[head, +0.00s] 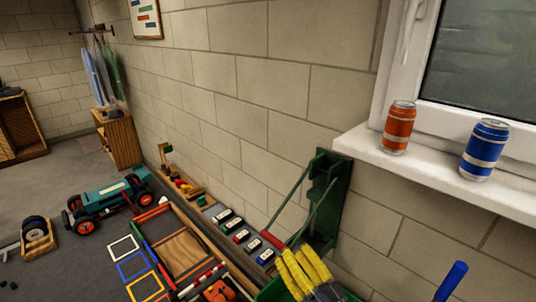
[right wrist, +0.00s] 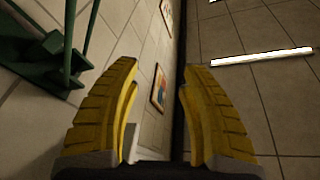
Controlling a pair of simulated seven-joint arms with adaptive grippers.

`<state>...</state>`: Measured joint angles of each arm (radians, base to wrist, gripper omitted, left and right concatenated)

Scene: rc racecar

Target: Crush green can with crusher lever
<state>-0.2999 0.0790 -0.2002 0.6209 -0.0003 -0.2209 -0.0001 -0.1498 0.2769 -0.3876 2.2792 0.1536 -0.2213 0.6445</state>
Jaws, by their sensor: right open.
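The green can crusher (head: 324,200) is mounted on the block wall, with thin green lever arms slanting down to a red handle (head: 271,240). Part of the crusher also shows at the upper left of the right wrist view (right wrist: 45,55). My right gripper (head: 297,252), with yellow fingers, is just below the crusher and beside the red handle. It is open, and nothing shows between its fingers in the right wrist view (right wrist: 159,70). I see no green can in either view. My left gripper is not in view.
An orange can (head: 398,128) and a blue can (head: 484,150) stand on the white windowsill (head: 440,172). A green container (head: 268,291) is partly visible below my gripper. A blue rod (head: 452,280) rises at lower right. A teal toy car (head: 106,202) stands at left.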

